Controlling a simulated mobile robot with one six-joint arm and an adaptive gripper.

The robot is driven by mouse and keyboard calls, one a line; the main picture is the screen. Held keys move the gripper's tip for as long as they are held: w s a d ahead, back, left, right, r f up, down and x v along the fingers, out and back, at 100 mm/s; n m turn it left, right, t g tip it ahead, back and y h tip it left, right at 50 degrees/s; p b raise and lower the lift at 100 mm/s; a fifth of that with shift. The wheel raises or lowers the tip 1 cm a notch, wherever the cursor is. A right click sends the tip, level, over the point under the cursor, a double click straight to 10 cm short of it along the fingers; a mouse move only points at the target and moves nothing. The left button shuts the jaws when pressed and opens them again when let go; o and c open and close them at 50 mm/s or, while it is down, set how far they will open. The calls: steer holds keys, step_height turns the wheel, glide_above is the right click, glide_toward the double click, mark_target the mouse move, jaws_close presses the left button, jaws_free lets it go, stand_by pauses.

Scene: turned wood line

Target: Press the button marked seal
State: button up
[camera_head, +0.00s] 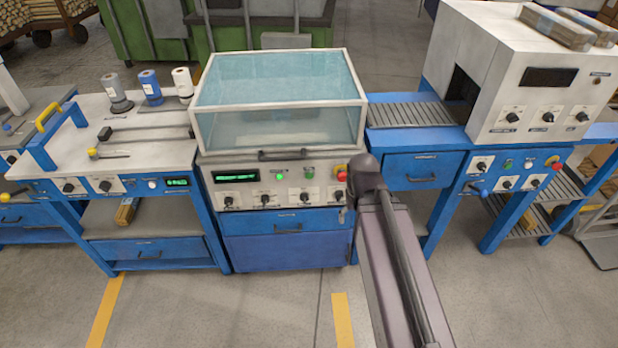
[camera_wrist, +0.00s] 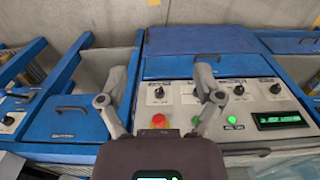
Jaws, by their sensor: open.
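My gripper (camera_wrist: 160,70) is open and empty, its two fingers spread over the front panel of the middle machine in the wrist view. The panel (camera_head: 262,190) has a green button (camera_head: 309,175), a lit green round control (camera_head: 280,177) and a red button (camera_head: 340,172). In the wrist view the red button (camera_wrist: 158,121) lies between the finger bases, and the lit green control (camera_wrist: 239,118) lies right of the right finger. The seal marking is too small to read, so I cannot tell which button bears it. In the head view my arm hides the gripper.
The panel also has a display (camera_head: 237,176) and several knobs (camera_head: 267,199). A glass cover (camera_head: 280,95) with a handle tops the machine. A blue workbench (camera_head: 140,140) stands left, and a conveyor with a white machine (camera_head: 530,75) stands right. The front floor has free room.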

jaws_close()
stand_by(1.3)
